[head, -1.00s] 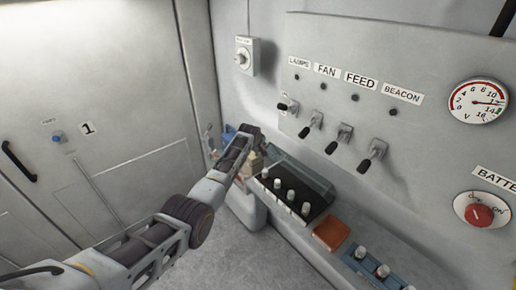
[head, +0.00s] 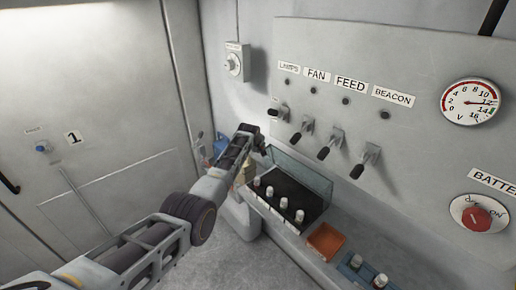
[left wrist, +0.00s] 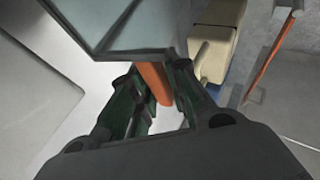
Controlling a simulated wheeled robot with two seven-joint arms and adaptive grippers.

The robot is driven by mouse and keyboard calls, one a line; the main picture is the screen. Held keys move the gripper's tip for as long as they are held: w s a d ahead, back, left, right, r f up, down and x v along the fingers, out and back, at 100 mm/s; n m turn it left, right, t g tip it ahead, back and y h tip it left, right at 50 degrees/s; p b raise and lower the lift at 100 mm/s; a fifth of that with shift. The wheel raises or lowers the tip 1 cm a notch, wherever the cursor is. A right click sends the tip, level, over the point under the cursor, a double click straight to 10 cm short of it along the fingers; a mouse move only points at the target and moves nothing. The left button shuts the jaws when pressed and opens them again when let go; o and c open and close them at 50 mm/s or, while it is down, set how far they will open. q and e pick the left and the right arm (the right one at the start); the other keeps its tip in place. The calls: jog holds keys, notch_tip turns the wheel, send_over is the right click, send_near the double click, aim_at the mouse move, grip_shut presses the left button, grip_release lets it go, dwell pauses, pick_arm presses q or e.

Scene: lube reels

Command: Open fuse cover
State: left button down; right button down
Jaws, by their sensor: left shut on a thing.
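The fuse cover (head: 300,172) is a grey-green, see-through lid. It stands raised along the back of the dark fuse box (head: 274,206), whose several white-topped fuses are exposed. My left gripper (head: 261,141) is at the cover's left end. In the left wrist view, the cover (left wrist: 150,25) fills the top, close in front of the fingers. The left gripper (left wrist: 158,98) is shut on an orange piece (left wrist: 155,82) that comes out from under the cover's edge and looks like part of it; the exact contact is partly hidden. My right gripper is not in view.
An orange tray (head: 326,241) and a blue fuse holder (head: 362,272) lie right of the box on the ledge. Above are several toggle switches (head: 330,141) on the panel, a voltmeter (head: 472,101) and a red battery knob (head: 476,218). A wall switch (head: 234,62) is at upper left.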

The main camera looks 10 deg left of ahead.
pick_arm(q)
jog(key=shift+w+r, duration=0.1)
jog(key=shift+r, duration=0.15)
jog(key=c, duration=1.5)
grip_release()
jog(key=shift+o, duration=0.3)
jog(key=shift+f, duration=0.1)
jog(key=shift+s, duration=0.3)
jog(key=v, duration=1.1)
jog(key=shift+r, duration=0.4)
jog(key=shift+s, duration=0.1)
